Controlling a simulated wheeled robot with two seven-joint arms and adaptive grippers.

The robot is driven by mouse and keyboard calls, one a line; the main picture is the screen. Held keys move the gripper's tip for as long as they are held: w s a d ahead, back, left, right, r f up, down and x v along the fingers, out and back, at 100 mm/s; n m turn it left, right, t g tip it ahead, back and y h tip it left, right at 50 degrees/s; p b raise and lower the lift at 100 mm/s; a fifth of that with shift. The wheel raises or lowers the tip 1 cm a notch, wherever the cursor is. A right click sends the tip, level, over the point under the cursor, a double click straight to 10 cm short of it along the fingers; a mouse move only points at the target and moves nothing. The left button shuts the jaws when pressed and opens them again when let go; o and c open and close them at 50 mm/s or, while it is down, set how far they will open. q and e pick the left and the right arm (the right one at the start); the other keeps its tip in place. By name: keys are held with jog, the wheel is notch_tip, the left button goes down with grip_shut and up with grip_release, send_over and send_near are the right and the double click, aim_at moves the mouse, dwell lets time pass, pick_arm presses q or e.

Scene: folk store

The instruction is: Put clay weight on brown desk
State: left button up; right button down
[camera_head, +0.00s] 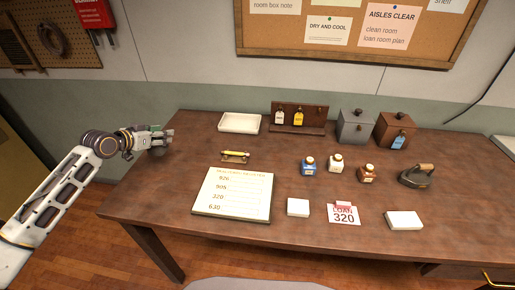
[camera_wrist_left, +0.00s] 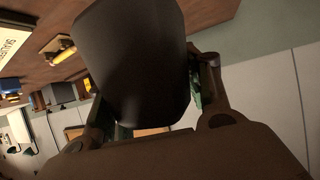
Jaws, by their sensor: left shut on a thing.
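The brown desk (camera_head: 160,205) fills the middle of the head view. My left gripper (camera_head: 168,137) is at the desk's far left corner, and I cannot tell its exact height over the top. In the left wrist view my left gripper (camera_wrist_left: 157,105) is shut on a dark, smooth, blocky thing with rounded edges, which I take to be the clay weight (camera_wrist_left: 135,55). In the head view the held thing is hard to make out at the gripper. My right gripper is not in view.
Near the gripper lie a white tray (camera_head: 240,123), a small yellow-topped item (camera_head: 235,155) and a list board (camera_head: 232,193). Small bottles (camera_head: 308,166), grey (camera_head: 355,128) and brown boxes (camera_head: 394,130) and an iron (camera_head: 416,176) stand farther right. The desk's left end is clear.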

pick_arm(q)
jog(key=shift+f, duration=2.45)
jog(key=shift+f, duration=2.55)
jog(key=shift+f, duration=0.1)
jog(key=o, duration=1.3)
jog(key=shift+p+v, duration=0.3)
jog(key=shift+v, duration=5.7)
